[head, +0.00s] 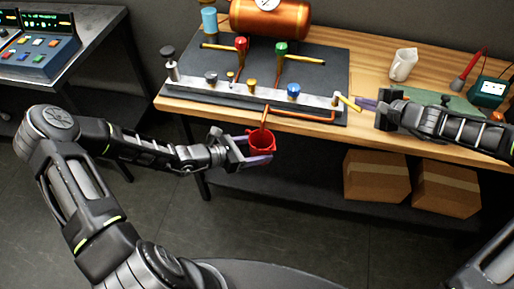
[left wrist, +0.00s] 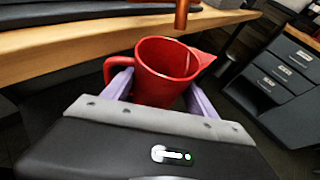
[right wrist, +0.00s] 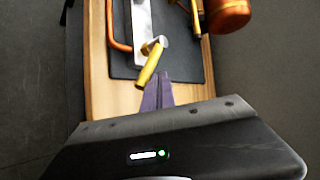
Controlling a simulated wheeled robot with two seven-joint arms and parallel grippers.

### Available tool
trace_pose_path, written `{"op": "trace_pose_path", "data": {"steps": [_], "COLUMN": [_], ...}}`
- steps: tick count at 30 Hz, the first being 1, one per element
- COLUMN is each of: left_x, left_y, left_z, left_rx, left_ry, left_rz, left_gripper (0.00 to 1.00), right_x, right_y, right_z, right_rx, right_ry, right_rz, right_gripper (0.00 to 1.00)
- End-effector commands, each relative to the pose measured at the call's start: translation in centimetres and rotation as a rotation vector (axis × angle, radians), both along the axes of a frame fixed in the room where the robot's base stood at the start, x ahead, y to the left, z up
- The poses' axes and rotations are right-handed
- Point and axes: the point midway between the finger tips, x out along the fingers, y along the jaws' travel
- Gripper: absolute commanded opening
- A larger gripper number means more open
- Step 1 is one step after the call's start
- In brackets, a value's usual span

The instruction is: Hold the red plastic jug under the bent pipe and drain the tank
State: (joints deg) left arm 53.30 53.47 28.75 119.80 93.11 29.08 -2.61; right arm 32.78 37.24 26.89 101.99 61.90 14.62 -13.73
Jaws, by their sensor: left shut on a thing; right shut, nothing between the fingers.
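The red plastic jug (head: 261,143) is held upright in my left gripper (head: 252,150), off the front of the table, and it fills the middle of the left wrist view (left wrist: 168,72). The bent copper pipe (head: 265,117) comes down over the bench edge, its lower end just above the jug's mouth in the head view. The copper tank (head: 270,17) stands at the back of the dark board. My right gripper (head: 366,103) is shut and empty, its fingertips close to the yellow lever (head: 349,102). In the right wrist view the fingers (right wrist: 158,92) lie beside the lever (right wrist: 151,66). Contact is unclear.
Several valves stand on the board (head: 318,60). Cardboard boxes (head: 377,176) sit on the shelf below. A control console (head: 38,55) is at left.

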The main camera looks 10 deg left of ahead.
Motion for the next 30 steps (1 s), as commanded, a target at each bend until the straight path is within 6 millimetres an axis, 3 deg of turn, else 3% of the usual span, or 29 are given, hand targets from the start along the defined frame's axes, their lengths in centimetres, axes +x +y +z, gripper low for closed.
{"op": "trace_pose_path", "data": {"steps": [30], "left_x": [0.0], "left_y": [0.0], "left_z": [0.0], "left_rx": [-0.001], "left_ry": [-0.001], "left_rz": [0.000], "left_gripper": [0.18], "right_x": [-2.0], "right_y": [1.0], "right_z": [0.0], "right_rx": [0.001], "right_ry": [0.000], "right_rz": [0.001], "right_gripper": [0.00]}}
